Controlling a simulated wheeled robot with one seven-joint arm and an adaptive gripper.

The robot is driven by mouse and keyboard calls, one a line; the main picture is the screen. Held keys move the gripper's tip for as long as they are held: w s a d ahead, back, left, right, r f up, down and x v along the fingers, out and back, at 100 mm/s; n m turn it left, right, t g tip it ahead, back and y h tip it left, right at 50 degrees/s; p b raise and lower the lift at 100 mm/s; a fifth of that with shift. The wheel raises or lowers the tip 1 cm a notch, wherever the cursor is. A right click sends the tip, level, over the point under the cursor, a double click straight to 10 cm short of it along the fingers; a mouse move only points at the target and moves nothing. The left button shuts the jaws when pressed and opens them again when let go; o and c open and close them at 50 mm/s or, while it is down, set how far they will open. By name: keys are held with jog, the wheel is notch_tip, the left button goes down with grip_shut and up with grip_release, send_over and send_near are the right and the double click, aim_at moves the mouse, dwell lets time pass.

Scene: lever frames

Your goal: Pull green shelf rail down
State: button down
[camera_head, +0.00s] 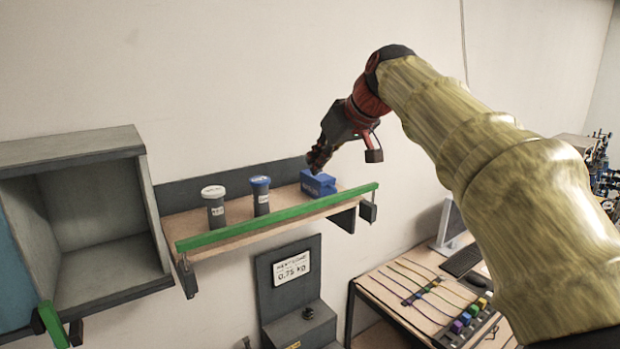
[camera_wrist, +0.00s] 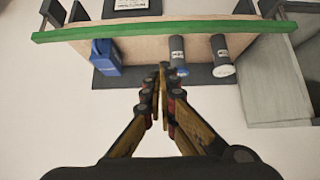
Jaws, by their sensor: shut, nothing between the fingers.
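The green shelf rail (camera_head: 280,217) runs along the front edge of a wooden wall shelf (camera_head: 190,222), held by a dark bracket at each end. It also shows across the top of the wrist view (camera_wrist: 160,27). My gripper (camera_head: 314,168) is above the right part of the shelf, behind the rail and near a blue block (camera_head: 318,184). In the wrist view my gripper (camera_wrist: 163,72) is shut with nothing between its fingers, apart from the rail. From the head view I cannot tell whether the fingertips touch the block; in the wrist view they are apart from it.
Two grey canisters, one with a white lid (camera_head: 213,206) and one with a blue lid (camera_head: 260,197), stand on the shelf. An open grey cabinet (camera_head: 75,150) is at left. A scale-like station (camera_head: 292,290) stands below. A desk (camera_head: 385,290) is at lower right.

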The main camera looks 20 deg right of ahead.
jog(key=p, duration=0.2)
send_over(296, 211)
jog(key=d, duration=0.1)
notch_tip(296, 211, down, 7)
jog(key=f, duration=0.3)
jog(key=shift+d+f, duration=0.25)
jog(key=shift+f, duration=0.1)
notch_tip(296, 211, down, 8)
jog(key=b, duration=0.7)
